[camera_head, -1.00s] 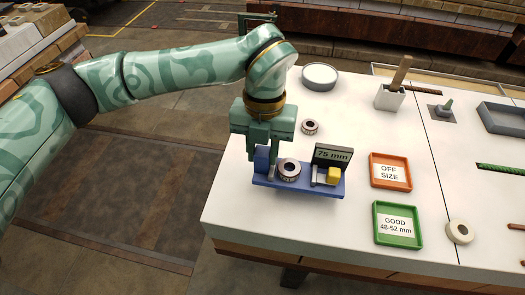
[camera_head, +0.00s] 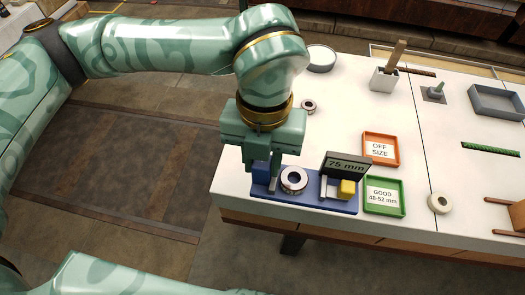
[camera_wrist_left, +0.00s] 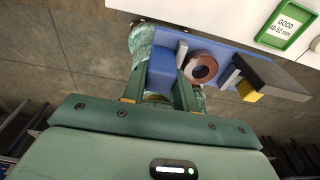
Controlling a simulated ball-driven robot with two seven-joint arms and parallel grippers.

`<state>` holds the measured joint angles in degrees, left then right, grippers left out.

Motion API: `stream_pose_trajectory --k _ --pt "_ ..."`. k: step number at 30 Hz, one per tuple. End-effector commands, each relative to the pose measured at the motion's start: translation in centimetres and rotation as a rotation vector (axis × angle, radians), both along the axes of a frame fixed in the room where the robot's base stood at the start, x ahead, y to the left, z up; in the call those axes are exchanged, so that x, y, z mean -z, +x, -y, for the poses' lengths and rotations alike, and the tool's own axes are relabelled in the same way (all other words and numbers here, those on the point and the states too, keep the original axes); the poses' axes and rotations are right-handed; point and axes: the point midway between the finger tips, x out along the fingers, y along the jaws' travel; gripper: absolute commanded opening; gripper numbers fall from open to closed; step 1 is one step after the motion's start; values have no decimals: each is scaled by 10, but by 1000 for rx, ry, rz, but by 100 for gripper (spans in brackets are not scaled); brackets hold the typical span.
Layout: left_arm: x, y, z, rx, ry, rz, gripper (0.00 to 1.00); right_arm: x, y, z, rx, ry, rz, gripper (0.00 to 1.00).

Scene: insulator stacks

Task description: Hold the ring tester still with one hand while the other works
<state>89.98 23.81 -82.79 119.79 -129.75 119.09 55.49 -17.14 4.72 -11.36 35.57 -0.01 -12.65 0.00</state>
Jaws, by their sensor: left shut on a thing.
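The ring tester is a blue base (camera_head: 318,202) with a blue block at its left end, a grey display reading 75 mm (camera_head: 346,166) and a yellow block (camera_head: 347,188). It sits at the table's near left edge. A ring (camera_head: 294,180) with a dark hole lies on the base between two grey jaws; it looks brownish in the left wrist view (camera_wrist_left: 201,68). My left gripper (camera_head: 262,176) points down, shut on the tester's blue end block (camera_wrist_left: 162,68), its fingers on either side. My right gripper is out of view.
Right of the tester stand a green GOOD 48-52 mm tray (camera_head: 384,210) and an orange OFF SIZE tray (camera_head: 381,135). A pale ring (camera_head: 440,203) lies beyond the green tray. A small ring (camera_head: 308,106) and a round dish (camera_head: 321,59) are behind. White tabletop between is clear.

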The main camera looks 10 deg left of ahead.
Motion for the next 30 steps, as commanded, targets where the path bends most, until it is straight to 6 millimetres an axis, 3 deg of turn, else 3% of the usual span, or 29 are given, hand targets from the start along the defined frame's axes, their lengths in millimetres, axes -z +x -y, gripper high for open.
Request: stream_pose_trajectory --k 30 --pt "32 35 -5 0 -2 1 2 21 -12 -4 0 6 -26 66"
